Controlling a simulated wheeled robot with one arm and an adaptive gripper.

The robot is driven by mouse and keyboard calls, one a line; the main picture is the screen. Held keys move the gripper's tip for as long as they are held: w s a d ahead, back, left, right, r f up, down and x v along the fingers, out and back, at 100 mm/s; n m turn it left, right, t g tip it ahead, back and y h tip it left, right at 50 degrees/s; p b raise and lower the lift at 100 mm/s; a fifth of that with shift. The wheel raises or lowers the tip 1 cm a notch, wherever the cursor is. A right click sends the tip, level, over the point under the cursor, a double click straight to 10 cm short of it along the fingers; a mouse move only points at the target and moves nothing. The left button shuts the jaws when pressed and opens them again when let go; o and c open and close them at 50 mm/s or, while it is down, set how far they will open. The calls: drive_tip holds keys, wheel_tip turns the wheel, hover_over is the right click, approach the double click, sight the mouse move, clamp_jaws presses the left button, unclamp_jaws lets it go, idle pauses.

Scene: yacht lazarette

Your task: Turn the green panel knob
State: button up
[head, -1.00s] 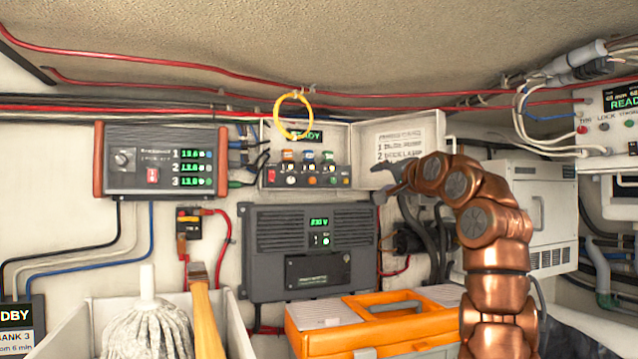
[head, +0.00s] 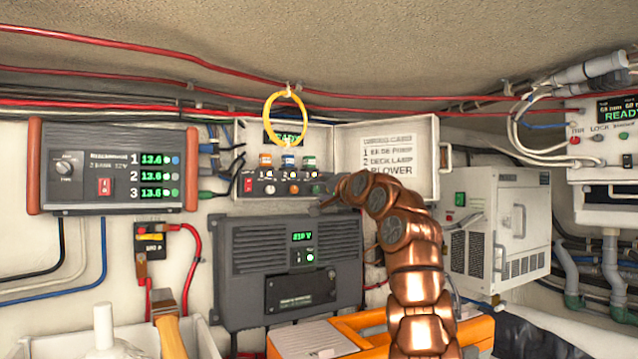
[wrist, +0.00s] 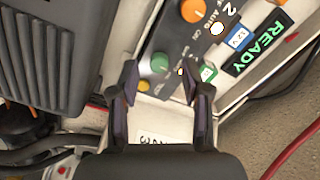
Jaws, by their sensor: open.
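The green knob (wrist: 159,63) is a round knob on the dark strip of the open panel box (head: 250,190). In the wrist view it lies between and just beyond the tips of my gripper (wrist: 160,78). The fingers are open, one on each side, with nothing held; whether they touch the knob I cannot tell. In the head view my gripper (head: 328,203) is at the right end of the strip, and the arm comes in from the lower right. An orange knob (wrist: 193,11) sits farther along the strip, and a lit READY display (wrist: 258,48) is beside it.
A yellow ring (head: 285,118) hangs in front of the panel box. The box's open lid (head: 395,148) stands to the right. A grey 230 V unit (head: 287,262) is below, an orange toolbox (head: 345,330) lower still. A white cabinet (head: 505,230) is at right.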

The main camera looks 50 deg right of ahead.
drive_tip(key=shift+p+x, duration=0.3)
drive_tip(key=shift+x, duration=0.45)
drive_tip(key=shift+f, duration=0.1)
clamp_jaws()
